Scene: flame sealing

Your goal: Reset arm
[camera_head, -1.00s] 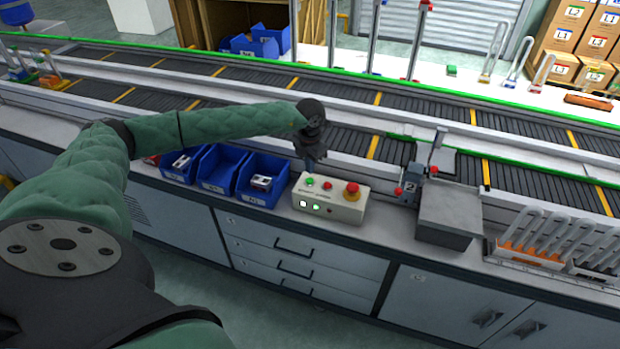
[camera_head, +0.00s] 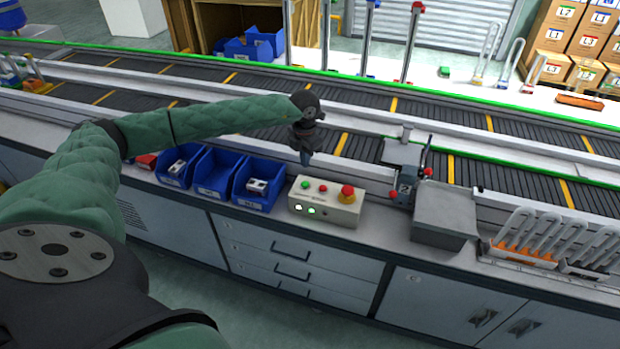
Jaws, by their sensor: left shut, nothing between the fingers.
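My left arm comes in from the left, covered in green padding. Its left gripper (camera_head: 305,158) points down, shut and empty, behind the control box and near the conveyor's front edge. The control box (camera_head: 325,204) is cream, with green and red buttons and a red mushroom knob on top. Two small lights glow on its front. The gripper appears above the counter, apart from the box's buttons. My right gripper is not in view.
Blue bins (camera_head: 213,173) stand left of the box, some holding small parts. A grey metal block (camera_head: 443,213) and a rack of looped tools (camera_head: 540,235) stand to the right. The conveyor (camera_head: 340,100) runs behind. Cardboard boxes (camera_head: 575,40) are stacked at the back right.

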